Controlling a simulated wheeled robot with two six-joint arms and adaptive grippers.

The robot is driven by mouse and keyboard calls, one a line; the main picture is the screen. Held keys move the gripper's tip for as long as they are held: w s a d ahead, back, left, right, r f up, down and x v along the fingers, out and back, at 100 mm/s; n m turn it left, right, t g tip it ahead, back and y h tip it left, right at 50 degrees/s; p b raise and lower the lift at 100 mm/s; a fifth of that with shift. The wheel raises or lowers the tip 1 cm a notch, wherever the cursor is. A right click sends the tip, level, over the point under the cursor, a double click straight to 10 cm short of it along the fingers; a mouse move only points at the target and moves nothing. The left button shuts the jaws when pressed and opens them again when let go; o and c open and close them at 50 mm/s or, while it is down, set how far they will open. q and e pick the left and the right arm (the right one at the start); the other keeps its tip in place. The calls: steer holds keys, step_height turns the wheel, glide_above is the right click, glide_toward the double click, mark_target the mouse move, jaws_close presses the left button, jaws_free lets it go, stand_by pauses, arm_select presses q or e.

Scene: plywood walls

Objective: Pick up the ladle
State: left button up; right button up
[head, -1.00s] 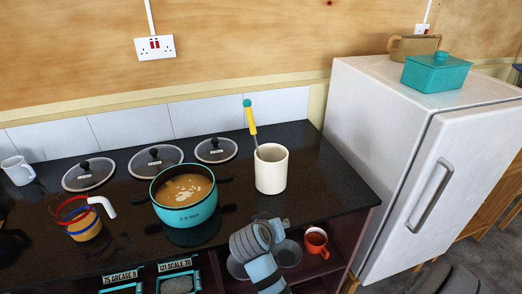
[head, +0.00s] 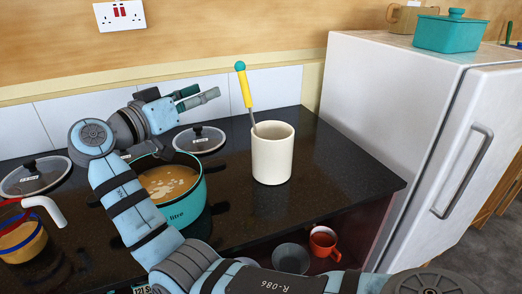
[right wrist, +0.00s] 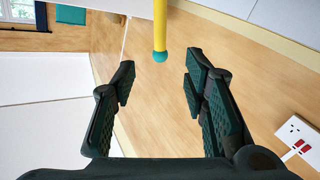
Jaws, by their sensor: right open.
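The ladle (head: 246,88) has a yellow handle with a teal tip and a metal shaft. It leans upright in the cream crock (head: 272,155) on the black counter; its lower end is hidden inside. My right gripper (head: 200,95) is open and empty, left of the handle and apart from it, above the counter near the back wall. In the right wrist view the handle (right wrist: 160,25) shows at the top centre, its teal tip just beyond the gap between the two fingertips (right wrist: 155,85). My left gripper is not in view.
A teal pot (head: 185,195) of soup stands left of the crock, partly behind my right arm. Pot lids (head: 199,139) lie at the back. A white fridge (head: 390,120) stands to the right. An orange mug (head: 324,241) sits on the shelf below. The counter right of the crock is clear.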

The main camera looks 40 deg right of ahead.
mark_target(241, 83)
steer(key=x, duration=0.9)
steer(key=f+x, duration=0.1)
steer(key=x, duration=0.4)
steer(key=shift+s+d, duration=0.1)
steer(key=shift+d, duration=0.25)
steer(key=shift+a+r, duration=0.15)
jaws_close()
